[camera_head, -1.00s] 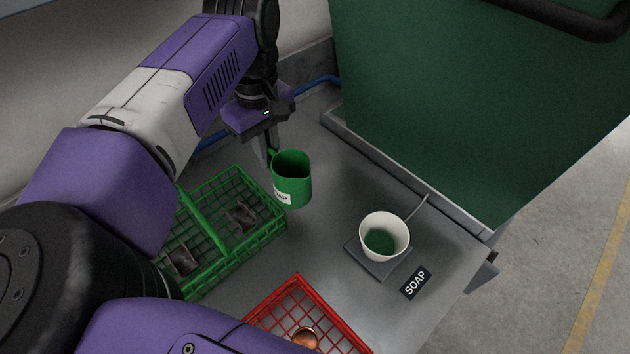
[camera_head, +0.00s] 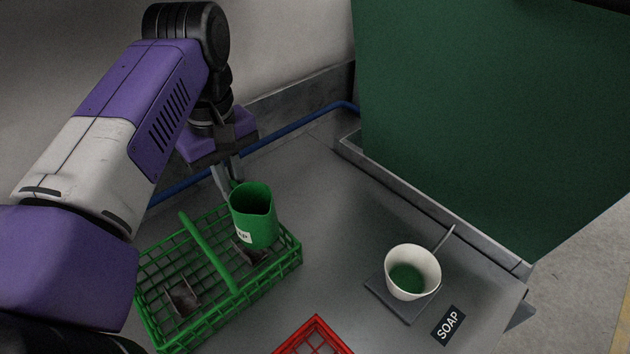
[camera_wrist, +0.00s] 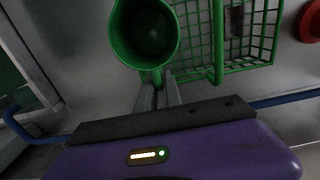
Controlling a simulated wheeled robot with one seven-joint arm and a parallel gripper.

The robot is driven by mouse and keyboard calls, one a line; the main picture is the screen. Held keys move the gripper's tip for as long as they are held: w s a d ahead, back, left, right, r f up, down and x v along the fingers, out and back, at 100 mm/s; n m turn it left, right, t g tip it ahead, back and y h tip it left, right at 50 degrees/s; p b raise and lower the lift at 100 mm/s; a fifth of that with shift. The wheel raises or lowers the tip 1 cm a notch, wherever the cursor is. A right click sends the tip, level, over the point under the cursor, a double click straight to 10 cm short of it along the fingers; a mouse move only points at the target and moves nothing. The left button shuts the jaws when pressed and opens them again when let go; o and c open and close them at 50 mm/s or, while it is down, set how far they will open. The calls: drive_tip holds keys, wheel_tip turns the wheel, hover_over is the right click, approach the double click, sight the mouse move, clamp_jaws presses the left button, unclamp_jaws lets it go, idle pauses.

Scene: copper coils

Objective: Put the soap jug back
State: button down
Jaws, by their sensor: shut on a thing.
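The green soap jug (camera_head: 254,217) has a white label, partly seen, and is roughly upright. My gripper (camera_head: 230,180) is shut on it at its handle side and holds it over the right part of the green wire basket. The jug also shows in the wrist view (camera_wrist: 144,32), with its open mouth towards the camera and my gripper's fingers (camera_wrist: 157,88) at its handle. A black SOAP label (camera_head: 448,325) lies on the grey table at the right. The area beside it holds a square plate with a white cup.
The green wire basket (camera_head: 222,278) with a raised handle holds dark pieces. The white cup (camera_head: 412,272) holds green stuff and a stick, on a grey plate (camera_head: 398,305). A red basket (camera_head: 315,335) is at the front. A tall green panel (camera_head: 490,110) stands behind; the table's middle is clear.

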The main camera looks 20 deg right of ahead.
drive_tip(key=w+d+p, duration=0.1)
drive_tip(key=w+d, duration=0.2)
drive_tip(key=d, duration=0.5)
drive_tip(key=w+d+p, duration=0.1)
drive_tip(key=w+d, duration=0.1)
drive_tip(key=d, duration=0.6)
drive_tip(key=shift+f+p, duration=0.5)
drive_tip(key=shift+f, duration=2.4)
drive_tip(key=shift+w+d+f, duration=0.1)
drive_tip(key=shift+w+f, duration=0.05)
drive_tip(key=shift+f, duration=0.45)
drive_tip(key=shift+f, duration=0.2)
drive_tip(key=c, duration=1.5)
unclamp_jaws()
drive_tip(key=shift+r, duration=0.1)
drive_tip(key=shift+r, duration=3.85)
